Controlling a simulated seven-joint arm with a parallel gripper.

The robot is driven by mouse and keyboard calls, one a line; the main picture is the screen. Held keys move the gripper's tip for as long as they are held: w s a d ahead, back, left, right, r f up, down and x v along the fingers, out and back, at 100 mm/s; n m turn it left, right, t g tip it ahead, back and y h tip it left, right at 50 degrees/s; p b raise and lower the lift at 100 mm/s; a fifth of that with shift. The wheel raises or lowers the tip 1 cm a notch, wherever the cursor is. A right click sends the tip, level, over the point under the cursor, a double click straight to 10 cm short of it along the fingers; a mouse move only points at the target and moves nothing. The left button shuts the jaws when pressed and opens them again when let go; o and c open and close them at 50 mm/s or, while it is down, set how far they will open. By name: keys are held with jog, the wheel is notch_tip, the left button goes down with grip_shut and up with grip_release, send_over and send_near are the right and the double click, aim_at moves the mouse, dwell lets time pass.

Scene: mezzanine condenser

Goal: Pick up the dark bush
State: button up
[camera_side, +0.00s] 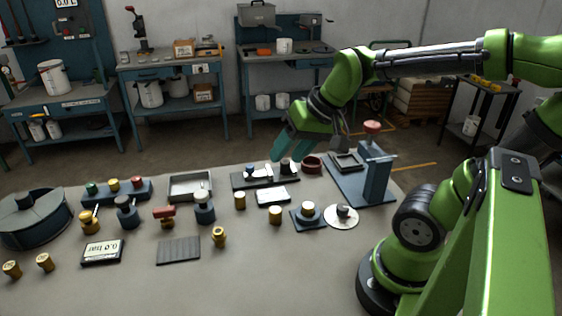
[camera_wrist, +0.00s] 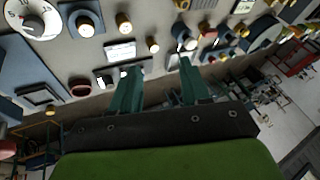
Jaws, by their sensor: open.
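Two small dark cylinders could be the dark bush, and I cannot tell which is meant. One dark cylinder (camera_side: 344,211) sits on a round white disc (camera_side: 344,222); it also shows in the wrist view (camera_wrist: 33,27). My gripper (camera_side: 285,156) hangs above the far side of the table near the rack. In the wrist view my gripper (camera_wrist: 160,64) has its two teal fingers apart with nothing between them.
A brown ring (camera_side: 312,165) and a blue press stand (camera_side: 376,175) are right of the rack. Small brass pieces, including one on a blue base (camera_side: 308,218), and valves are spread across the table.

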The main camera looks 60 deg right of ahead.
jog(key=w+d+f+m+g, duration=0.1)
jog(key=w+d+f+m, duration=0.1)
jog(key=w+d+m, duration=0.35)
jog(key=w+d+f+m+g, duration=0.1)
jog(key=w+d+m+g, duration=0.1)
jog(key=d+m, duration=0.6)
jog(key=m, duration=1)
send_over(286, 161)
jog(key=s+d, duration=0.2)
jog(key=s, duration=0.2)
notch_tip(286, 161, down, 2)
jog(key=shift+n+y, duration=0.25)
jog(key=shift+y, duration=0.05)
jog(key=x, duration=1.6)
jog(key=shift+w+d+f, duration=0.1)
jog(key=shift+f, duration=0.25)
jog(key=c, duration=0.8)
jog(key=shift+r, duration=0.1)
jog(key=shift+c, duration=0.2)
